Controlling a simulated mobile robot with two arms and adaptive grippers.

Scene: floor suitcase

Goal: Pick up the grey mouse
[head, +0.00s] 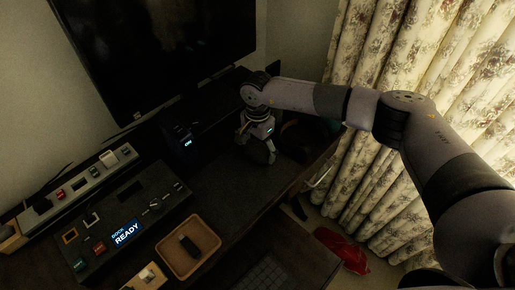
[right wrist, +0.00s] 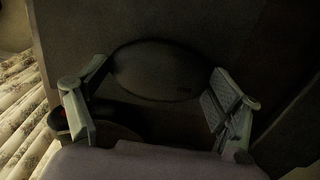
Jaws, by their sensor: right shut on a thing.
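The grey mouse (right wrist: 157,70) shows in the right wrist view as a dark, smooth oval between the two fingers of my right gripper (right wrist: 157,95). The fingers are set apart, one on each side of it, and are shut on it. In the head view my right gripper (head: 264,155) points down at the back right of the dark desk, and the mouse cannot be made out there. My left gripper is in neither view.
A dock panel (head: 155,207) reading "READY" lies at the left, by a power strip (head: 75,187). A wooden tray (head: 209,236) holds a small dark stick. A monitor (head: 150,45) stands behind. Curtains (head: 375,60) hang at the right. A red object (head: 341,250) lies on the floor.

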